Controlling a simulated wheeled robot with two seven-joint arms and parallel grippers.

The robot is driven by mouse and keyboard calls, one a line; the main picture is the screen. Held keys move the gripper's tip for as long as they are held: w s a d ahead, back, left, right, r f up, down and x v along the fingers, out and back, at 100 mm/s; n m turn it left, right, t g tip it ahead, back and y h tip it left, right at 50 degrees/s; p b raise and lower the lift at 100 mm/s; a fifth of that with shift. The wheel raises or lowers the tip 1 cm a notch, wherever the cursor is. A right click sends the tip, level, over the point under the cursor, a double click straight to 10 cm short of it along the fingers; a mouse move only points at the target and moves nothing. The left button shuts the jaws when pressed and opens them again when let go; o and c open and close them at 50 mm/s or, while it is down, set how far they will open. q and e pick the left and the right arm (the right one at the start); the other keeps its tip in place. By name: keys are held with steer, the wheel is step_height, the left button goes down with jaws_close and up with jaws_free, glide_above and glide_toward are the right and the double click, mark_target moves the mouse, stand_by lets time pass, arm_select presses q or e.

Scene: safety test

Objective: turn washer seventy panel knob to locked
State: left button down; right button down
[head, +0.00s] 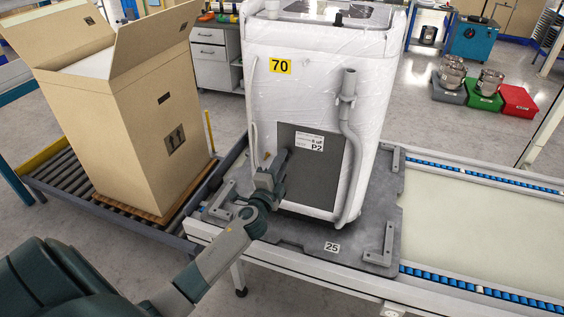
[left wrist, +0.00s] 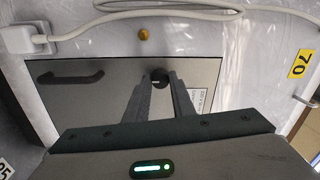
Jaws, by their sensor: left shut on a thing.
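The white washer (head: 310,85), wrapped in clear film and marked with a yellow 70 label (head: 280,66), stands upright on a grey pallet plate. Its dark grey panel (head: 333,172) is low on the near face and bears a white P2 label (head: 309,142). My left gripper (head: 283,158) reaches to the panel's left part. In the left wrist view, the fingers (left wrist: 160,85) are shut on a small dark knob (left wrist: 158,75) on the panel (left wrist: 105,92). The fingers partly hide the knob, and I cannot read its setting. My right gripper is not in view.
A dark handle (left wrist: 70,77) and a plugged white cable (left wrist: 100,22) are near the knob. A grey hose (head: 349,125) runs down the washer's right side. A large open carton (head: 130,115) stands at left. The conveyor (head: 485,205) is clear at right.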

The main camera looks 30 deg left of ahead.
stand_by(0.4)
arm_select(q)
steer(key=c, duration=1.5)
jaws_free()
steer(key=shift+b+v, duration=2.25)
steer(key=shift+v, duration=6.45)
